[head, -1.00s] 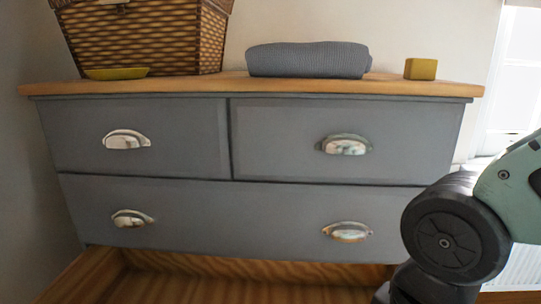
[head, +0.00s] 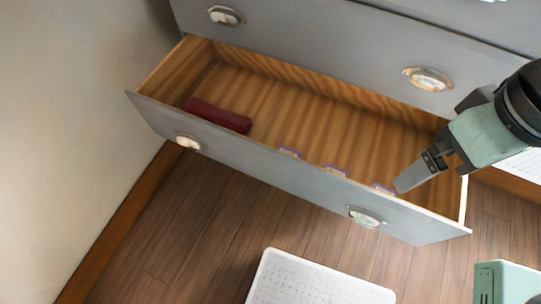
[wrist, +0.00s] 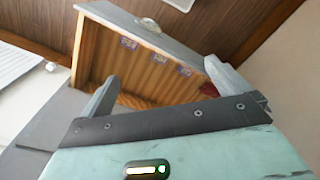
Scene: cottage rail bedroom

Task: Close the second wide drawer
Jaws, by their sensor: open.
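The open wide drawer (head: 290,172) of the grey dresser is pulled far out, with its wooden interior showing. Its grey front has two cup handles, the left one (head: 188,142) and the right one (head: 366,217). The drawer also shows in the wrist view (wrist: 176,50). My gripper (head: 415,178) is over the drawer's right end, near its front panel in the picture. Its two fingers stand apart and empty in the wrist view (wrist: 163,72). I cannot tell whether a finger touches the drawer.
A dark red folded item (head: 217,115) and several small purple-marked items (head: 336,171) lie in the drawer. The closed wide drawer (head: 330,45) is above it. A white patterned object (head: 315,284) lies on the wooden floor (head: 225,215) in front. A wall (head: 70,130) bounds the left.

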